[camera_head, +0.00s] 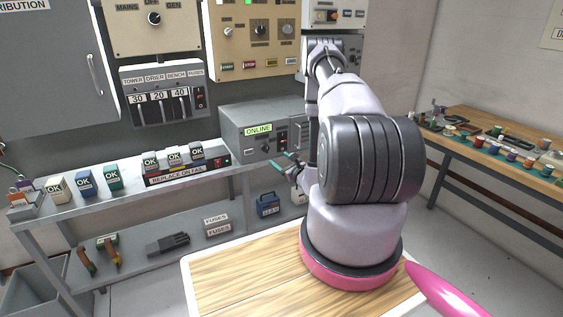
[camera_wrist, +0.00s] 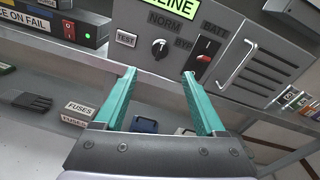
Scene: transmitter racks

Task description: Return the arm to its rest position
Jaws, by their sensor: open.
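My gripper (camera_head: 284,164) is in front of the grey unit (camera_head: 245,125) with the green ONLINE display. Its two teal fingers are apart, with nothing between them. In the wrist view my gripper (camera_wrist: 157,85) points at the lower part of that unit, below its black knob (camera_wrist: 160,48) and its red-and-black rocker switch (camera_wrist: 203,55). No contact with the unit can be made out. My arm rises from its round base and bends down toward the shelf, hiding the right part of the unit.
A grey bench (camera_head: 130,197) carries several OK-marked modules and a black REPLACE ON FAIL strip (camera_head: 187,173). Its lower shelf holds fuse boxes (camera_head: 217,225) and a blue case (camera_head: 268,205). A wooden workbench (camera_head: 500,160) with small coloured parts stands at right. Wall panels are above.

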